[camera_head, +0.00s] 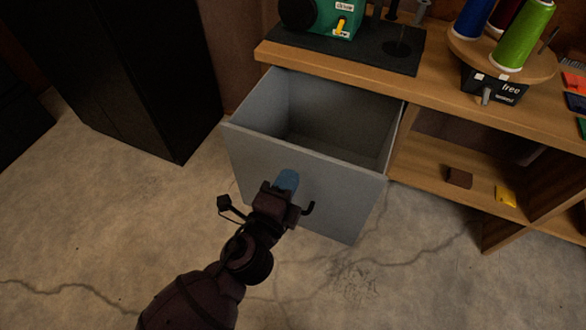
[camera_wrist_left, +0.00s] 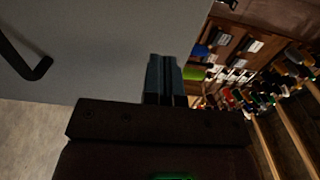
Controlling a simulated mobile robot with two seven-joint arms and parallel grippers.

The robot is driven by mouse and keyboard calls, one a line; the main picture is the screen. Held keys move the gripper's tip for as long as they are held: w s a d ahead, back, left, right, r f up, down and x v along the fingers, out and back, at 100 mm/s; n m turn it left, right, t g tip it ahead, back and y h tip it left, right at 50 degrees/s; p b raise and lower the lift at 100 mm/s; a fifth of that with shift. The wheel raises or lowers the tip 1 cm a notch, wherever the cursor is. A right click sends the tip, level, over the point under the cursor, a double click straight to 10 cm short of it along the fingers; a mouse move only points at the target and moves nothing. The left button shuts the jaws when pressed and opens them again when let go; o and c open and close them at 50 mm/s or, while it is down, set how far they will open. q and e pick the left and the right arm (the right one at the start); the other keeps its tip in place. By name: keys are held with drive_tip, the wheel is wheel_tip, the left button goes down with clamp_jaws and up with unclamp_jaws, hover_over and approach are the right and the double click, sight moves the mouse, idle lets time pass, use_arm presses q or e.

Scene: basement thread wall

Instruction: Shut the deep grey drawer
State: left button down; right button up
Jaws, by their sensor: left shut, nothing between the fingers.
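The deep grey drawer (camera_head: 304,190) stands pulled out from under the wooden bench, and its inside looks empty. Its dark handle (camera_head: 308,209) is on the front, partly hidden behind my left gripper. My left gripper (camera_head: 288,180) is shut with blue fingertips, in front of the drawer's front panel near the handle; I cannot tell whether it touches. In the left wrist view the shut fingers (camera_wrist_left: 165,80) lie against the grey panel (camera_wrist_left: 120,45) in the picture, with the handle (camera_wrist_left: 35,65) at the left. My right gripper is not in view.
The wooden bench (camera_head: 450,92) carries a black mat (camera_head: 365,50), a green machine (camera_head: 338,18) and a round stand with thread cones (camera_head: 522,35). A shelf (camera_head: 430,165) holds small brown and yellow items. A black cabinet (camera_head: 150,80) stands left. The concrete floor (camera_head: 110,220) is clear.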

sight(298, 162)
use_arm(q)
drive_tip(key=shift+x, duration=0.85)
drive_tip(key=shift+w+d, duration=0.15)
drive_tip(key=shift+w, duration=0.3)
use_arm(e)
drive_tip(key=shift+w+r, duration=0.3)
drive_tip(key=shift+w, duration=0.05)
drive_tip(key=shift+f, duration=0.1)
use_arm(q)
drive_tip(key=shift+w+d, duration=0.15)
drive_tip(key=shift+w, duration=0.25)
drive_tip(key=b+x, duration=0.2)
drive_tip(key=x, duration=2.2)
drive_tip(key=shift+w+r+b, duration=0.15)
drive_tip(key=shift+w+b, duration=0.2)
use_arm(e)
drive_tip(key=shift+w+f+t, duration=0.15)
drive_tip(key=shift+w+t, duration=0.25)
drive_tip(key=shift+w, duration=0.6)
